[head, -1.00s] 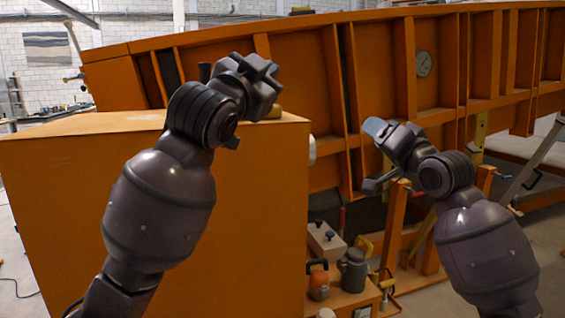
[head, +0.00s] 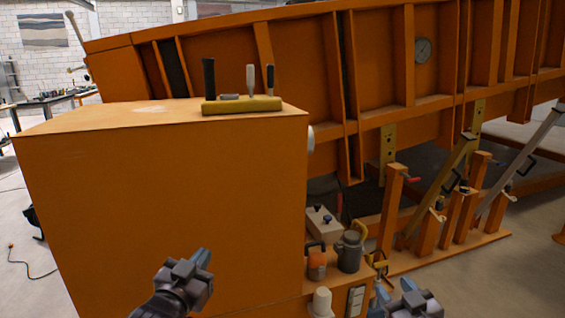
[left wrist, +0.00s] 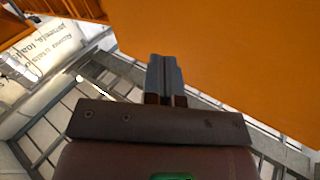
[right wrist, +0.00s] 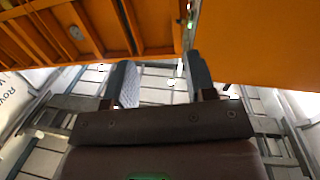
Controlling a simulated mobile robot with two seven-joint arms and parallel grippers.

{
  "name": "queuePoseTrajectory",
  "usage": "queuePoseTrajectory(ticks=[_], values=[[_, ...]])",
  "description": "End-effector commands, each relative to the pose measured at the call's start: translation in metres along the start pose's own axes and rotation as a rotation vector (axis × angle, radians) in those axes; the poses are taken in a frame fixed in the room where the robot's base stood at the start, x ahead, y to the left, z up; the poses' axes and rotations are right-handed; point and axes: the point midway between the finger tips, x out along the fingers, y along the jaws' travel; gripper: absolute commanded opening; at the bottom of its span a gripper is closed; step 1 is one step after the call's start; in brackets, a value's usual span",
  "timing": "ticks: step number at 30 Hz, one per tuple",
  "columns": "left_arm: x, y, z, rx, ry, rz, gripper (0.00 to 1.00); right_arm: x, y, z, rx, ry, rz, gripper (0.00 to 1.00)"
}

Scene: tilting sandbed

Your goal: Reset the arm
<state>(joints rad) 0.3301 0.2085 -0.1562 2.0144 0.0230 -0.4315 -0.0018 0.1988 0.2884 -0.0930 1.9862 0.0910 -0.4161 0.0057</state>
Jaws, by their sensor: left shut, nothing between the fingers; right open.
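My left gripper (head: 200,262) is low in the head view, in front of the orange cabinet. In the left wrist view its fingers (left wrist: 165,78) are together with nothing between them. My right gripper (head: 396,291) is at the bottom edge of the head view, right of the small shelf, and partly cut off. In the right wrist view its fingers (right wrist: 158,85) stand apart with nothing between them. Neither gripper holds anything.
The orange cabinet (head: 160,200) carries a yellow lever block (head: 242,105) on top. The large orange sandbed (head: 300,65) with a round gauge (head: 423,49) stands behind.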

Motion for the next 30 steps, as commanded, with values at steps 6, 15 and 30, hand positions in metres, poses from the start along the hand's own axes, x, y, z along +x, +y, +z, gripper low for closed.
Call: queuePoseTrajectory(ticks=[6, 15, 30], values=[[-0.069, -0.003, 0.070, -0.036, -0.144, -0.040, 0.00, -0.061, -0.013, 0.054, 0.002, -0.113, 0.023, 0.51], [-0.182, 0.003, 0.154, -0.090, -0.386, -0.091, 0.00, -0.152, -0.034, 0.122, 0.054, -0.299, 0.050, 0.51], [-0.353, 0.023, 0.227, -0.162, -0.713, -0.153, 0.00, -0.288, -0.057, 0.194, 0.144, -0.568, 0.095, 0.51]])
